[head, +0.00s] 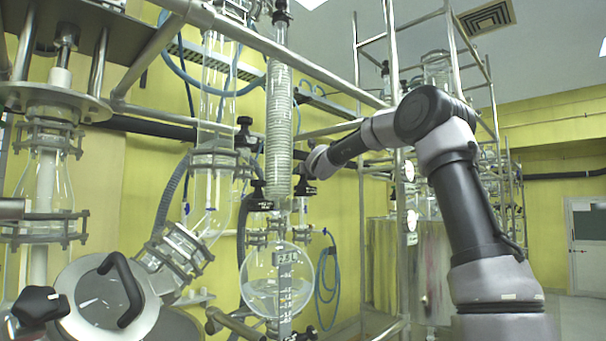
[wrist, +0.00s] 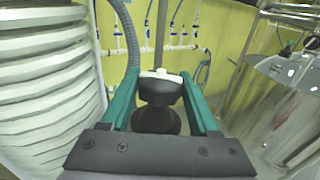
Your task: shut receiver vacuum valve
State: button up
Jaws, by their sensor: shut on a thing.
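In the wrist view my gripper (wrist: 160,82) has its two green fingers on either side of a black valve knob (wrist: 158,92), shut on it. A white piece shows just behind the knob's top. In the head view my arm reaches left to the glass column above the round receiver flask (head: 262,292), which holds some clear liquid. My gripper's fingers are too small and covered to make out there. Black knobs sit beside the column's lower end, one of them on its left (head: 258,193). I cannot tell the valve's turn position.
The ribbed column (wrist: 45,90) fills the left of the wrist view, close to my gripper. Metal frame bars (head: 300,62) cross above. A steel vessel (head: 378,265) stands behind my arm. A lidded port with a black handle (head: 122,290) is at lower left.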

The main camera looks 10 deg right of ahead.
jog(key=shift+r+m+h, duration=0.1)
jog(key=shift+m+h, duration=0.5)
jog(key=shift+h, duration=0.3)
jog(key=shift+m+h, duration=0.3)
jog(key=shift+h, duration=0.2)
jog(key=o, duration=1.4)
